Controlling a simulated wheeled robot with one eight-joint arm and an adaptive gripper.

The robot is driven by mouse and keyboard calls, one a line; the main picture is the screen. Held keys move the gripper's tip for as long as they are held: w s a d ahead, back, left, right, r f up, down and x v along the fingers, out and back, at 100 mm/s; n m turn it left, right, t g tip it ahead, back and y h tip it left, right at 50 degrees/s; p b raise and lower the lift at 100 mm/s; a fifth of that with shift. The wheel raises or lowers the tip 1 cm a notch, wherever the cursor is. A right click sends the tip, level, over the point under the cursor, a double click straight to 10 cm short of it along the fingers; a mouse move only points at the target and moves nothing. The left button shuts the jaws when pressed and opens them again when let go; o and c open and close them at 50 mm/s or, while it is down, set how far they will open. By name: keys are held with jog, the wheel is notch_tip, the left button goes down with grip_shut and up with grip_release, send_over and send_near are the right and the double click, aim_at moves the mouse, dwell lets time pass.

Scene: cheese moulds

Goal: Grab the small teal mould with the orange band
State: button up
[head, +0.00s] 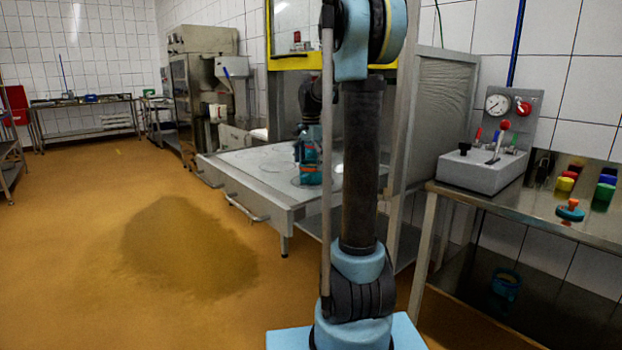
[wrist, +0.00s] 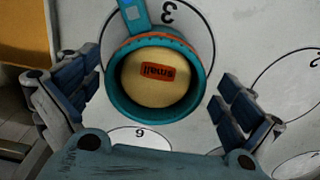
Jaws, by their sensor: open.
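The small teal mould (wrist: 112,88) with an orange band stands on the white numbered top in the wrist view. I look down into its open top, where a pale round filling carries an orange label reading "small". A teal tab or handle sticks out at its upper left. My gripper (wrist: 160,100) is open, with one dark finger on each side of the mould; small gaps seem to remain. In the head view the mould (head: 311,174) is small and partly covered by my gripper (head: 309,150).
The steel table (head: 248,172) carries marked circles with numbers. A frame post stands to its right. On the right bench (head: 590,222) are a grey gauge box (head: 482,172), several coloured cups and a teal-and-orange piece (head: 570,210). Open floor lies left, with a dark patch.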

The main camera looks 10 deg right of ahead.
aim_at(312, 172)
jog(key=shift+d+f, duration=0.2)
jog(key=shift+f, duration=1.55)
jog(key=c, duration=1.1)
jog(key=shift+o, duration=0.2)
